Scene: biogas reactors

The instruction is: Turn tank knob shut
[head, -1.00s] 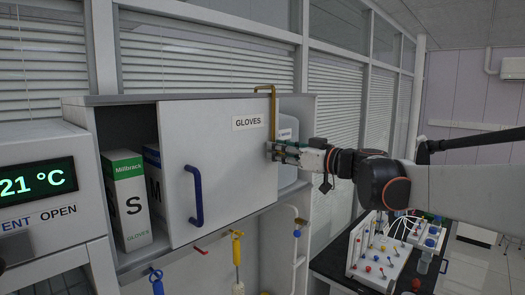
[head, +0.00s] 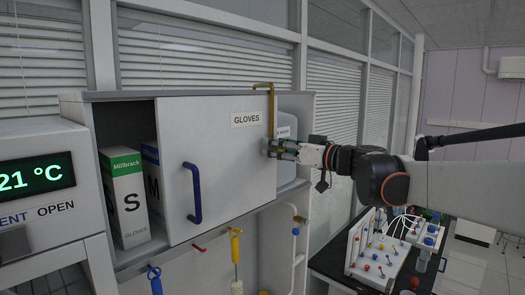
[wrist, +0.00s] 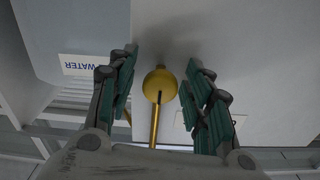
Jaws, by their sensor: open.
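In the wrist view a round brass piece (wrist: 160,84) with a dark slot and a brass rod sits between the spread fingers of my gripper (wrist: 162,60). There is a gap on both sides and neither finger appears to touch it. I cannot tell for sure whether this is the tank knob. In the head view a bent brass pipe (head: 272,105) runs down the right edge of the cabinet door to my gripper (head: 268,149), which hides its lower end. The pale tank (head: 287,127) stands behind the door's edge; its WATER label shows in the wrist view (wrist: 84,65).
The white GLOVES door (head: 219,180) with a blue handle (head: 193,195) lies left of my gripper. Glove boxes (head: 126,195) stand in the open left part. Coloured valves (head: 236,245) hang below the cabinet. A black bench (head: 330,265) with a pegged rack is at lower right.

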